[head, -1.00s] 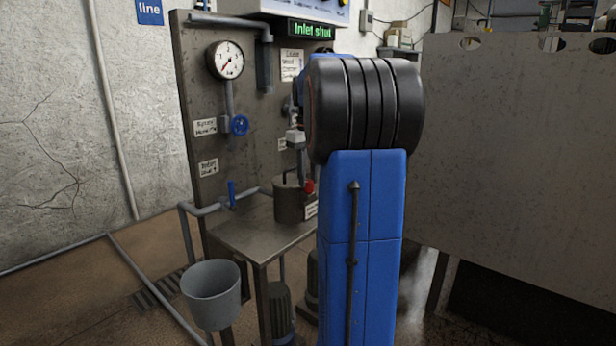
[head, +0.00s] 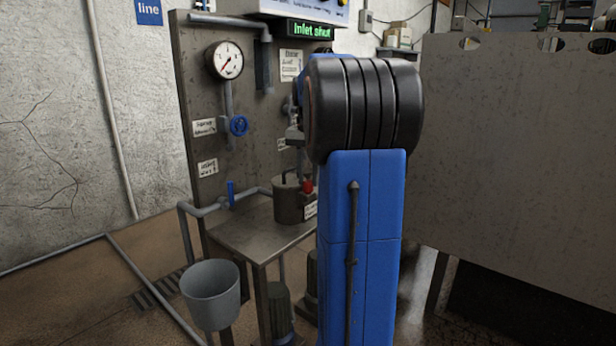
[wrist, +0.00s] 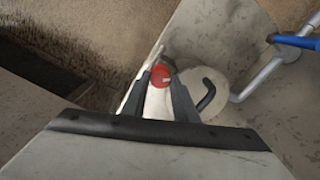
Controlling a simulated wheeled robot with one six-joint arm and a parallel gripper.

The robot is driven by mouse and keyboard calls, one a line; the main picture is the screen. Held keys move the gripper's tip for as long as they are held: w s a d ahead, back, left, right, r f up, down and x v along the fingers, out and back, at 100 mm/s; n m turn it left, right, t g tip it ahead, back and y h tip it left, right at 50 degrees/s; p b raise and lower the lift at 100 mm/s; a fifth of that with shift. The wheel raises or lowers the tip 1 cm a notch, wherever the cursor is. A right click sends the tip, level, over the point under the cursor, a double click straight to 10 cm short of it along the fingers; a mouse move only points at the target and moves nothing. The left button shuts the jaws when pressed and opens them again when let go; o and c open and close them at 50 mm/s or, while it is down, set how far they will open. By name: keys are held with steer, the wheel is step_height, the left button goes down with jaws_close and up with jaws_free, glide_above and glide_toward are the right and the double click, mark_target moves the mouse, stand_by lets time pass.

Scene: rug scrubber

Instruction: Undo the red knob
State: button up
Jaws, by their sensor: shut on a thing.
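The red knob (head: 307,186) is on the right side of a brown cylindrical pot (head: 289,203) that stands on the metal bench. In the wrist view the red knob (wrist: 162,76) sits between the two fingertips of my gripper (wrist: 161,80), which is shut on it. A pale mark shows on the knob's face. The pot's round lid (wrist: 205,92) with a dark curved handle is just right of the fingers. In the head view my blue arm hides most of my gripper and part of the panel.
A metal bench (head: 250,236) carries the pot. Behind it a panel (head: 200,95) holds a dial gauge (head: 225,60), a blue handwheel (head: 238,125) and a green "Inlet shut" display (head: 311,30). A blue lever (head: 231,193) sits on the pipe. A grey bucket (head: 211,294) stands front left.

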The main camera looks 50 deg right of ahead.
steer(key=shift+m, duration=2)
steer(key=o, duration=1.1)
steer(key=shift+c, duration=0.2)
steer(key=shift+r, duration=0.1)
step_height(320, 180, up, 17)
steer(key=shift+r, duration=0.15)
